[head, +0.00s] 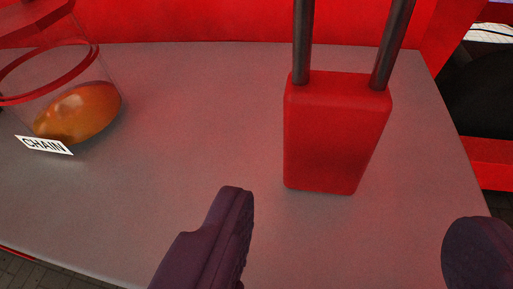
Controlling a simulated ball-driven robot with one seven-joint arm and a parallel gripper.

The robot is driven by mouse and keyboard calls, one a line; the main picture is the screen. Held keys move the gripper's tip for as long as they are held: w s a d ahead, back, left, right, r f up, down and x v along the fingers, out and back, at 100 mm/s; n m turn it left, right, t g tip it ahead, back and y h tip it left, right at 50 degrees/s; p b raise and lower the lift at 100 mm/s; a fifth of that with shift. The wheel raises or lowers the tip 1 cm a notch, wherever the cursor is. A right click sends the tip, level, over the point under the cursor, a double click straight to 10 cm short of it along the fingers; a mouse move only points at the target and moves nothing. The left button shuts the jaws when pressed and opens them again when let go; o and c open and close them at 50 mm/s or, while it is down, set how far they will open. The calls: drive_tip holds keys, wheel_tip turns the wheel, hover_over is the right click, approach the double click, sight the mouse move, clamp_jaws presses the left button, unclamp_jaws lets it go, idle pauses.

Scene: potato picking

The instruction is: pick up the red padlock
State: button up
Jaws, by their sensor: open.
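The red padlock (336,135) stands upright on a grey surface (200,160), right of the picture's middle. Its two dark metal shackle bars rise from its top and run out of the frame. My gripper (355,225) is open and empty, with its two dark purple fingers at the lower middle and the lower right. The padlock lies beyond the fingertips, between them in the picture. I cannot tell whether the fingers touch the surface.
A clear jar with a red ring (45,73) stands at left around or in front of an orange-brown potato-like object (82,112). A white "CHAIN" label (44,145) is by it. A red wall (200,25) closes the back. The surface ends at right and lower left.

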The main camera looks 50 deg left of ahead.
sight(327, 159)
drive_tip(key=b+x, duration=0.1)
drive_tip(key=x, duration=0.2)
drive_tip(key=b+x, duration=0.1)
drive_tip(key=x, duration=0.3)
drive_tip(key=shift+a+r, duration=0.1)
drive_tip(key=shift+a, duration=0.45)
drive_tip(key=shift+r, duration=0.1)
drive_tip(key=c, duration=1.1)
